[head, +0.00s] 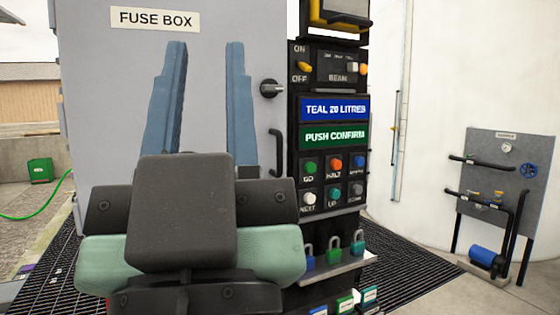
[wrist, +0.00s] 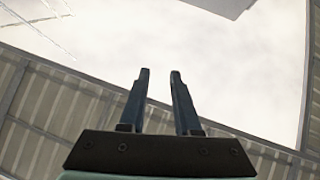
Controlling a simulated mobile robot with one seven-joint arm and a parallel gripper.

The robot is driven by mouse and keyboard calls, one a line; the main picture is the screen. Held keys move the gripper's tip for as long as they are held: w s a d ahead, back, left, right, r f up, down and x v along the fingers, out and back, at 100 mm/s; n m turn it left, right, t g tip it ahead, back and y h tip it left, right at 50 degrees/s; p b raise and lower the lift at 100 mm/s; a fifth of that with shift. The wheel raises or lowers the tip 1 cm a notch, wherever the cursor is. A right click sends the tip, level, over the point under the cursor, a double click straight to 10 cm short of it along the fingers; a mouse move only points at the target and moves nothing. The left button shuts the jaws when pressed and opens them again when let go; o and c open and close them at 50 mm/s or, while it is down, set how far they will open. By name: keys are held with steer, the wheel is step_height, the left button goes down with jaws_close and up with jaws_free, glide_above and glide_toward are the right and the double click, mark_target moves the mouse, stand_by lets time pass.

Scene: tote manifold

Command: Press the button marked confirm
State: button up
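A black control panel (head: 329,215) stands right of centre in the head view, with two rows of round buttons. Below are a white button (head: 310,198) marked NEXT, a teal button (head: 334,193) and a grey button (head: 355,188) with a blurred label. I cannot tell which is marked confirm. My gripper (head: 206,46) is open and empty, left of the panel, before the fuse box; its fingers point up in the wrist view (wrist: 160,73).
A green display (head: 334,136) reads PUSH CONFIRM; a blue display (head: 335,109) reads TEAL 20 LITRES. The grey fuse box (head: 215,80) has a dark handle (head: 276,150). Padlocks (head: 334,250) sit on a shelf under the buttons. Dark floor grating (head: 405,262) lies right of the panel.

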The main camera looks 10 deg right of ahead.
jaws_close()
stand_by(1.2)
